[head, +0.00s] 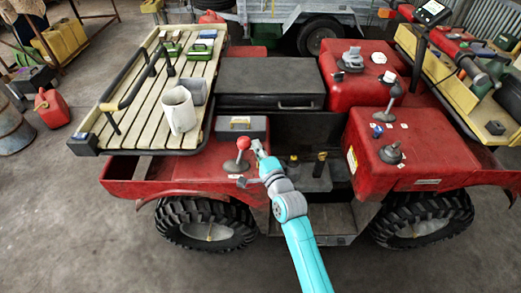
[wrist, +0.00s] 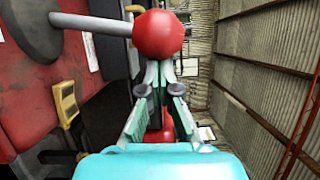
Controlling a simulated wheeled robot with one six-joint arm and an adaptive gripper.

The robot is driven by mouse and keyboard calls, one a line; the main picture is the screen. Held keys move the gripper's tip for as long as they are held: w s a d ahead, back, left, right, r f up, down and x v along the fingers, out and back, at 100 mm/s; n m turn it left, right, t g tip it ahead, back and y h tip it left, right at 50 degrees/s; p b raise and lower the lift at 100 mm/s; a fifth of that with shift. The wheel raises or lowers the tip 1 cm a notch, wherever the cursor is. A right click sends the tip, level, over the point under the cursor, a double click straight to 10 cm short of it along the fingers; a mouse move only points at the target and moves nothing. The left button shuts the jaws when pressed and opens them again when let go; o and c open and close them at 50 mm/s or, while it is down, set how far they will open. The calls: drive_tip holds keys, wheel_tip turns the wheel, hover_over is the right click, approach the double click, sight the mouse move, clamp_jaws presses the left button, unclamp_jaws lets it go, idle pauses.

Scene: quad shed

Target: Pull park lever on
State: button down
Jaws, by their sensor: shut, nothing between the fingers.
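A lever with a red ball knob (head: 243,143) stands on the red body of the quad, left of the central footwell. Its grey rod rises from a dark base. In the wrist view the red knob (wrist: 158,35) is just beyond my fingertips, with the rod running left to its base. I cannot read any label that marks it as the park lever. My gripper (head: 257,147) is shut and empty, just right of the knob. Its fingertips (wrist: 159,72) are close to the knob; I cannot tell whether they touch it.
A slatted rack (head: 140,118) with a pale mug (head: 179,110) is at the left. A red housing (head: 405,150) with knobs is at the right. A black seat box (head: 270,80) lies behind.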

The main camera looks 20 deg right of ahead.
drive_tip(key=w+a+r+n+g+h, duration=0.1)
drive_tip(key=w+a+r+n+g, duration=0.1)
drive_tip(key=a+n, duration=0.4)
drive_tip(key=w+a, duration=0.1)
drive_tip(key=a, duration=0.2)
drive_tip(key=shift+g, duration=0.4)
drive_tip(key=shift+a+f, duration=0.1)
drive_tip(key=shift+f, duration=0.05)
drive_tip(key=s+d+r, duration=0.4)
drive_tip(key=s, duration=0.6)
drive_tip(key=shift+s+r, duration=0.15)
drive_tip(key=shift+r, duration=0.15)
